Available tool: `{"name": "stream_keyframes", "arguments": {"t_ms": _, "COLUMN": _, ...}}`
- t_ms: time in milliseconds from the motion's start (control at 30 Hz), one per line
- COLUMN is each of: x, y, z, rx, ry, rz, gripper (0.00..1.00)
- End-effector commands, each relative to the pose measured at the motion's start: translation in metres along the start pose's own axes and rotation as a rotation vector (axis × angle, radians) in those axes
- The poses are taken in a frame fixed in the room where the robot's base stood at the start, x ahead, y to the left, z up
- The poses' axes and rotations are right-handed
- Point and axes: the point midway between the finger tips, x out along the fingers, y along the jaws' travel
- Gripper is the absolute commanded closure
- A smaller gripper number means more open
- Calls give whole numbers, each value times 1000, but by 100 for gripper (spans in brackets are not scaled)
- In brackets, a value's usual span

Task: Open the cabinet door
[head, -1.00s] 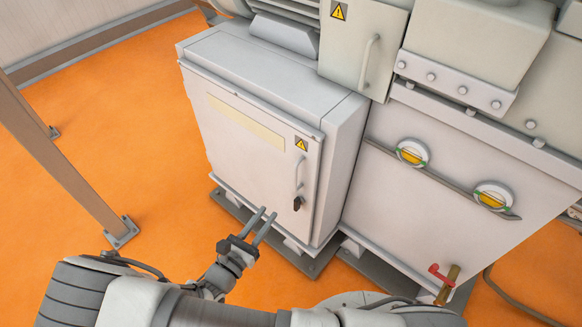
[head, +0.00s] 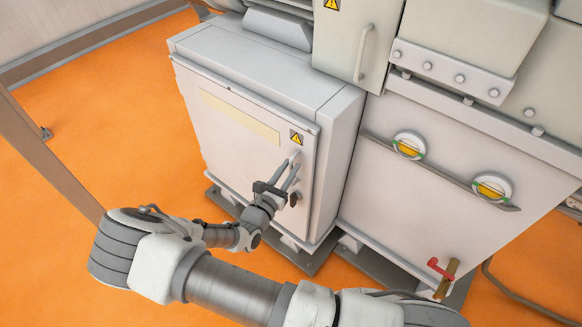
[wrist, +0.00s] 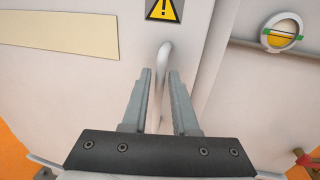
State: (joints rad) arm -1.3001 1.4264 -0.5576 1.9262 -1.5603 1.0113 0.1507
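The cabinet (head: 255,125) is a white box with a shut front door (head: 228,140). The door carries a blank beige label strip, a yellow warning sticker and, near its right edge, a vertical bar handle. In the wrist view the handle (wrist: 163,70) shows as a pale bar running between the two fingers. My gripper (head: 292,162) is at the handle in the head view. In the wrist view my gripper (wrist: 160,75) is open, with a finger on each side of the handle and gaps visible. A dark latch (head: 293,199) sits just below, partly hidden by the gripper.
A larger machine housing (head: 440,160) with two round yellow gauges and a rail stands to the right. A red-handled valve (head: 440,270) sticks out low on it. A grey post (head: 45,160) stands at left. Orange floor is clear left of the cabinet.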

Motion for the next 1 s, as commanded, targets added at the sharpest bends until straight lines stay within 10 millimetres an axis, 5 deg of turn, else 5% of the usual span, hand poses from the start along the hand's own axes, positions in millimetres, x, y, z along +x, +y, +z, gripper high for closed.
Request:
{"name": "stream_keyframes", "arguments": {"t_ms": 433, "x": 13, "y": 0, "z": 0, "rx": 0, "ry": 1, "rz": 0, "gripper": 73}}
{"name": "stream_keyframes", "arguments": {"t_ms": 600, "x": 13, "y": 0, "z": 0, "rx": 0, "ry": 1, "rz": 0, "gripper": 100}}
{"name": "stream_keyframes", "arguments": {"t_ms": 1000, "x": 13, "y": 0, "z": 0, "rx": 0, "ry": 1, "rz": 0, "gripper": 100}}
